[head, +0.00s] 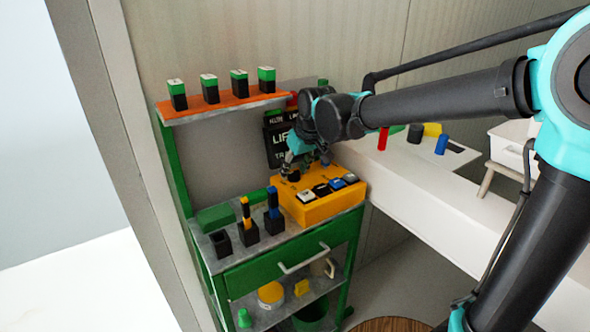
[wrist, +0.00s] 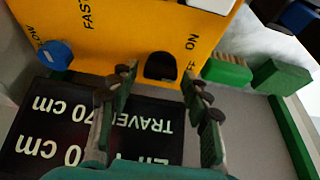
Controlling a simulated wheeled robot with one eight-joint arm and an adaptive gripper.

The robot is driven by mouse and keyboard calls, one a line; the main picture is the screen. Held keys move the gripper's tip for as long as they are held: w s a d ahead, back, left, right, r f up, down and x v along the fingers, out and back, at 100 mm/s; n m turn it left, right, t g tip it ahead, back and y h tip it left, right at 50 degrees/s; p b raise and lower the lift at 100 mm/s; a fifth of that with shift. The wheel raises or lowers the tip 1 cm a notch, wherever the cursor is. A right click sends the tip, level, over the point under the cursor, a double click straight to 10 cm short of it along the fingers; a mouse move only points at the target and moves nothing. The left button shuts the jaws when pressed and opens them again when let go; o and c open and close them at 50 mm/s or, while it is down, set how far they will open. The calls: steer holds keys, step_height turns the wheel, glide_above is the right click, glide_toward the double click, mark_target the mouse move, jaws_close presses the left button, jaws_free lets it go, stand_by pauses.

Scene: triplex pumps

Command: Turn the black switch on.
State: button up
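The black switch (wrist: 160,68) sits on the yellow control box (wrist: 110,35) beside the printed "ON" in the wrist view; part of another label next to it is covered by a finger. In the head view the switch (head: 293,176) shows at the back left of the box's top (head: 310,212). My gripper (wrist: 161,82) is open, with one finger on each side of the switch and nothing held. Whether either finger touches the switch I cannot tell. In the head view my gripper (head: 303,160) is just above the box's back edge.
A blue knob (wrist: 55,55) sits on the box by "SLOW". White, black and blue buttons (head: 321,190) line its front. A black display (head: 278,148) stands behind. Black holders with tools (head: 248,231) are left of the box; an orange shelf (head: 225,105) is above. A white counter (head: 440,185) lies right.

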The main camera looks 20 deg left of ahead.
steer(key=c, duration=0.9)
steer(key=shift+o, duration=0.2)
steer(key=shift+n, duration=0.3)
steer(key=n, duration=0.2)
steer(key=n+g, duration=0.1)
steer(key=n+g+y, duration=0.1)
steer(key=n, duration=0.1)
steer(key=shift+w+d+n, duration=0.1)
steer(key=shift+w+n, duration=0.15)
steer(key=shift+n, duration=0.05)
steer(key=n+g, duration=0.2)
steer(key=n, duration=0.3)
steer(key=shift+w+n, duration=0.1)
steer(key=shift+n, duration=0.2)
steer(key=o, duration=1.2)
steer(key=shift+c, duration=0.2)
